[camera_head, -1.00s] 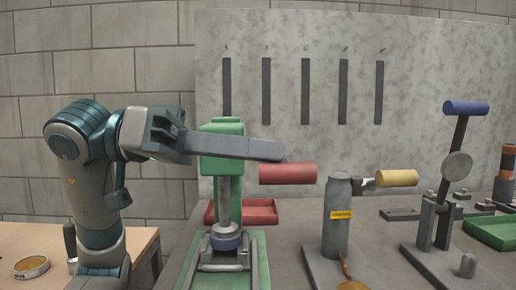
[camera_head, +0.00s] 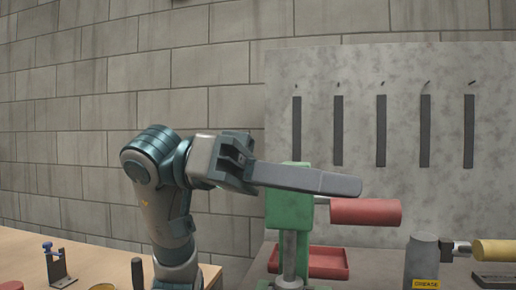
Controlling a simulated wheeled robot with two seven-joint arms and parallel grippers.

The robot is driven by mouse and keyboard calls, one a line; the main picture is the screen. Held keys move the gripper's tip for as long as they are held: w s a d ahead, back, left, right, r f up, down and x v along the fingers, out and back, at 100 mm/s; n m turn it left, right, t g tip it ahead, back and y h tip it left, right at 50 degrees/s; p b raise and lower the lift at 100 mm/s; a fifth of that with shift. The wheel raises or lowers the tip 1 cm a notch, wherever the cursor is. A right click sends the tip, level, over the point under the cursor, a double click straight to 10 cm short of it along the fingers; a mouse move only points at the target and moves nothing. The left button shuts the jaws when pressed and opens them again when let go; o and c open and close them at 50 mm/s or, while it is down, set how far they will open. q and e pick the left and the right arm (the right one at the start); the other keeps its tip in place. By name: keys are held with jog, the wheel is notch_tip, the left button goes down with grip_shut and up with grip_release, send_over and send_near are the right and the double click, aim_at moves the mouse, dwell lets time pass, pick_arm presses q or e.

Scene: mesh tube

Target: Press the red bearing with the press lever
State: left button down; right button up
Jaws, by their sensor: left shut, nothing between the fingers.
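The green press (camera_head: 284,215) stands right of centre, with its grey ram (camera_head: 289,256) running down to the bottom edge. Its lever ends in a red cylindrical handle (camera_head: 365,211) that points right. My left gripper (camera_head: 352,187) is shut and empty. Its long grey fingers cross in front of the top of the press head. The fingertips show just above the red handle in the picture; I cannot tell whether they touch it. The red bearing is not visible, and the press base is cut off by the bottom edge. My right gripper is not in view.
A red tray (camera_head: 328,262) lies behind the press. A grey grease cylinder (camera_head: 422,262) and a yellow handle (camera_head: 495,250) stand to the right. A slotted grey panel (camera_head: 400,80) rises behind. A wooden table (camera_head: 95,265) with a small blue-topped fixture (camera_head: 57,265) is at left.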

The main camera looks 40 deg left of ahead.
pick_arm(q)
jog(key=r+v, duration=0.2)
jog(key=v, duration=0.8)
jog(key=shift+d, duration=0.1)
dwell(0.8)
